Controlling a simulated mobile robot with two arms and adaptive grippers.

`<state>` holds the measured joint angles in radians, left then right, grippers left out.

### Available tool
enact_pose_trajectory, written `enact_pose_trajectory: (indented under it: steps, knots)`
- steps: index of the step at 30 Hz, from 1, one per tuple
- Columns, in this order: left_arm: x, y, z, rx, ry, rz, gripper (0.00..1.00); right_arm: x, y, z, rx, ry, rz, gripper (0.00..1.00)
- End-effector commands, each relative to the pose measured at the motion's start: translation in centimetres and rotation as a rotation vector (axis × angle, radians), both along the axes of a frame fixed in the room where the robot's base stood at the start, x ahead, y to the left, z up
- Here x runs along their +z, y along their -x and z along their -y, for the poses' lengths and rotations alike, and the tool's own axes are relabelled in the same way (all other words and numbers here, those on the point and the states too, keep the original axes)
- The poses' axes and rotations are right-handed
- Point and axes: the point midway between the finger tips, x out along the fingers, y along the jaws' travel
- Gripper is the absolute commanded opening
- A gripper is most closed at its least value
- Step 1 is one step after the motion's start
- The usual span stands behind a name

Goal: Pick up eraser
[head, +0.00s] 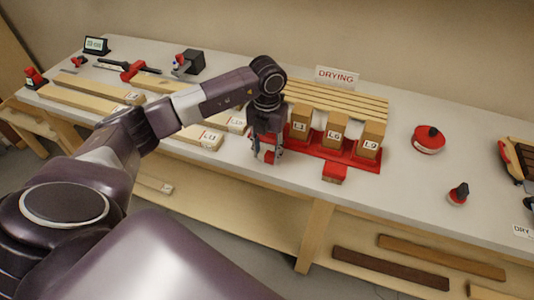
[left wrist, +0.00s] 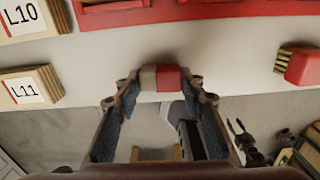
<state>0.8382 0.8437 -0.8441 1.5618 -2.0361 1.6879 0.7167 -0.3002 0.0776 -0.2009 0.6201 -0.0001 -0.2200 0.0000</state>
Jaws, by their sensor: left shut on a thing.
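The eraser is a small red and white block, showing in the left wrist view (left wrist: 160,79) between my fingertips. In the head view a bit of its red and white (head: 267,156) shows low between the fingers. My left gripper (head: 265,150) is shut on it, pointing down near the front edge of the bench, just left of the red rack. I cannot tell whether the eraser touches the bench top. My right gripper does not show in the head view.
Labelled boards (head: 201,136) lie to the left. The bench right of the rack has free room.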

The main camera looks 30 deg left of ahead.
Motion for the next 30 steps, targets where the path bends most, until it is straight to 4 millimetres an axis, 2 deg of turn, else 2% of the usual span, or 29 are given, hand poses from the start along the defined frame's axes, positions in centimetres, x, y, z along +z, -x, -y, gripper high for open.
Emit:
enact_pose_trajectory:
  steps: [5,8,15,18,21,25,30]
  knots:
    - [1.8,-0.2,0.0,0.001,0.0,0.005,0.13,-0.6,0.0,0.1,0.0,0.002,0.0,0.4]
    - [3.7,-0.2,0.0,0.0,0.001,0.007,0.13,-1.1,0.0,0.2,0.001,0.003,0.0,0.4]
    - [11.1,-0.2,0.0,-0.001,0.001,0.01,0.13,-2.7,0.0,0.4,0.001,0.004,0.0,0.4]
    - [14.1,-0.2,0.0,0.001,-0.001,0.009,0.13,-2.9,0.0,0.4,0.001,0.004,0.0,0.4]
    - [16.3,-0.1,-0.1,0.001,-0.001,0.005,0.13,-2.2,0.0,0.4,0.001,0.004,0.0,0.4]
    - [18.0,-0.1,-0.1,0.001,-0.002,0.005,0.13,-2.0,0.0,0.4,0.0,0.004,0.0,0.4]
    - [19.3,0.0,0.0,0.001,0.0,0.002,0.13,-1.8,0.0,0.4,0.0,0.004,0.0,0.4]
